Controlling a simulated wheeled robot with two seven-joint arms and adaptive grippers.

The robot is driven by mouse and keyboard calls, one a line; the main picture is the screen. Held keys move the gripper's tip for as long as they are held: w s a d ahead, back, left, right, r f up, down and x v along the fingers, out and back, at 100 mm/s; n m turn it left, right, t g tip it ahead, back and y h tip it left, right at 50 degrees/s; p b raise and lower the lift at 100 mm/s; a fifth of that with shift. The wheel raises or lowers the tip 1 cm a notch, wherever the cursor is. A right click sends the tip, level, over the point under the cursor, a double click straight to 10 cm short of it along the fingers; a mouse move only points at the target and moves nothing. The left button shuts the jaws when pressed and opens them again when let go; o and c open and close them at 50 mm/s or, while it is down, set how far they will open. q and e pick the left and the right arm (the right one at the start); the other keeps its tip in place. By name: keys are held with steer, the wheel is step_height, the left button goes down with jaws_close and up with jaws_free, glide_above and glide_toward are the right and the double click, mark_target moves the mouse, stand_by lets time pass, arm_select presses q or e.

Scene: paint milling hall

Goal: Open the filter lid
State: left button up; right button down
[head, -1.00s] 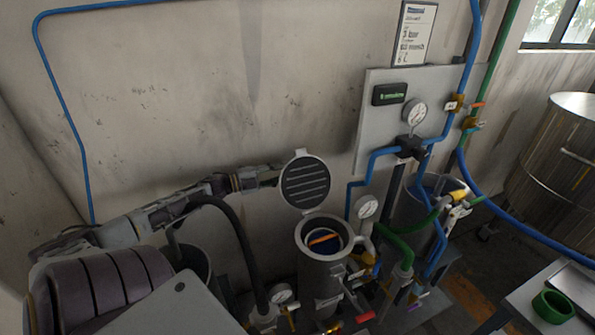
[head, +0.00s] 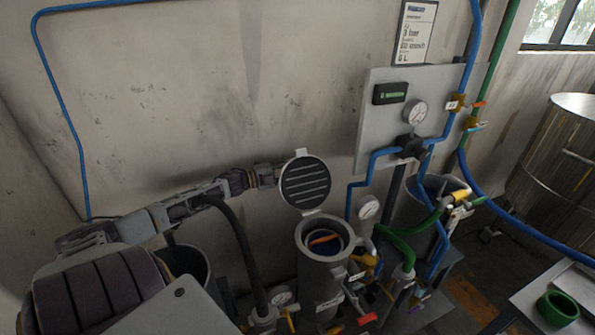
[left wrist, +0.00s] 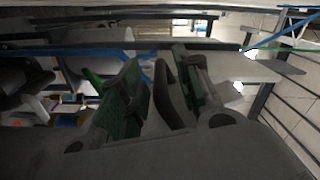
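The filter housing (head: 322,284) is a grey upright cylinder at the lower middle of the head view. Its round lid (head: 305,184), dark and ribbed on its inner face, stands raised at the housing's back edge. The mouth is uncovered, and a blue and orange insert (head: 323,240) shows inside. My left gripper (left wrist: 165,95) shows two green-padded fingers spread apart, with a dark grey piece between them that I cannot identify. In the head view my left arm ends beside the lid's left edge, and the fingertips are not clear there. My right gripper is not in view.
A gauge panel (head: 398,120) with blue and green pipes stands right of the lid. A small gauge (head: 368,207), valves and hoses crowd the housing's right side. A black hose (head: 238,250) rises at its left. A green ring (head: 557,307) sits on a table at lower right.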

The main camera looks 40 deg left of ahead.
arm_select(q)
steer(key=shift+x, duration=0.8)
jaws_close()
